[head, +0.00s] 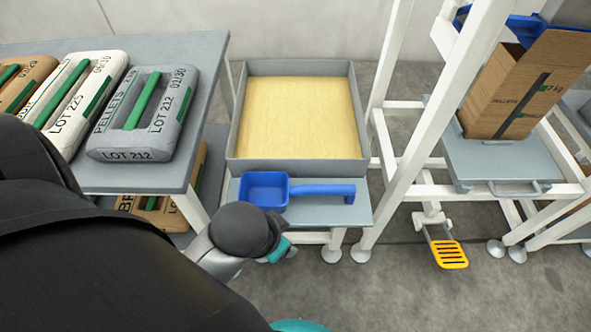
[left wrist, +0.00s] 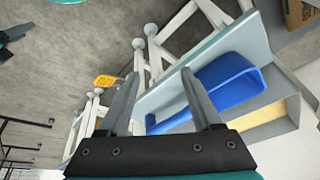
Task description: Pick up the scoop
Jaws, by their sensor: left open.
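The blue scoop (head: 264,190) lies on a small grey-blue shelf (head: 325,212) in front of the pellet tray, its pan at the left and its handle pointing right. In the left wrist view the scoop (left wrist: 228,82) shows beyond the fingers, with part of its handle seen between and behind them. My left gripper (left wrist: 158,73) is open, with empty space between its two dark fingers. I cannot tell from this view how far it is from the handle. In the head view my left arm hides the left fingers. My right gripper is not in view.
A grey tray (head: 357,152) of yellow pellets stands behind the shelf. A table (head: 150,178) with several bags, including a grey one (head: 140,112), is at the left. A white frame (head: 392,150) with a cardboard box (head: 515,85) and a yellow pedal (head: 449,254) stands at the right.

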